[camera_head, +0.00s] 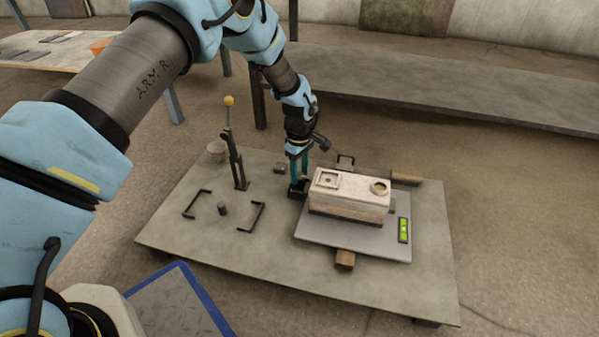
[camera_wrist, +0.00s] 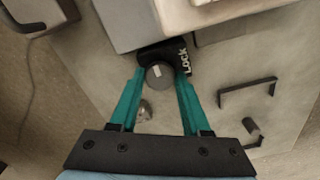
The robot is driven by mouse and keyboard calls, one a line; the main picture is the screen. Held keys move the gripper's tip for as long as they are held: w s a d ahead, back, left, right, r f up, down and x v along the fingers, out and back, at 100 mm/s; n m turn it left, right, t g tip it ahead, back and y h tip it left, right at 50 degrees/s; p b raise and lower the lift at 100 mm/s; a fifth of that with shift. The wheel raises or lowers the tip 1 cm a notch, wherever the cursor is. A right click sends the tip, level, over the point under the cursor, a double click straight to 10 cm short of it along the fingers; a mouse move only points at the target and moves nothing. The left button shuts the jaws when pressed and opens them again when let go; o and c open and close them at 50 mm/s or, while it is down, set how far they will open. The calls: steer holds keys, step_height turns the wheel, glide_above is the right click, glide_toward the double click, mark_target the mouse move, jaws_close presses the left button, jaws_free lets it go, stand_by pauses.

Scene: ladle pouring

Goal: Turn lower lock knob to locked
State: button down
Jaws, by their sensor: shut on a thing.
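A round grey knob (camera_wrist: 159,75) with a pale mark on its face sits at a black plate (camera_wrist: 187,63) lettered "Lock", beside the pale mould block in the wrist view. My gripper (camera_wrist: 161,76) has its teal fingers on both sides of the knob, shut on it. In the head view my gripper (camera_head: 298,176) points down at the left end of the mould block (camera_head: 350,190). The black lock part (camera_head: 298,189) shows just below the fingers there. The knob itself is hidden in the head view. I cannot tell which setting the mark points at.
The mould block stands on a grey plate (camera_head: 315,232) with a green level (camera_head: 404,229). Black handles (camera_head: 250,217), a small cylinder (camera_head: 223,209) and an upright lever (camera_head: 237,160) with a yellow ball stand to the left. The front left of the table (camera_head: 200,245) is clear.

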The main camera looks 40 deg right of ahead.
steer(key=shift+r+p, duration=0.1)
steer(key=shift+p, duration=0.2)
steer(key=m+p, duration=0.2)
steer(key=m, duration=0.1)
steer(key=shift+r+p, duration=0.1)
steer(key=shift+p, duration=0.25)
steer(key=m+p, duration=0.3)
steer(key=m, duration=0.2)
steer(key=m+p, duration=0.2)
steer(key=m, duration=0.3)
steer(key=m+p, duration=0.1)
steer(key=m, duration=0.3)
steer(key=shift+m, duration=0.4)
steer(key=shift+f, duration=0.2)
steer(key=shift+c, duration=1.8)
jaws_free()
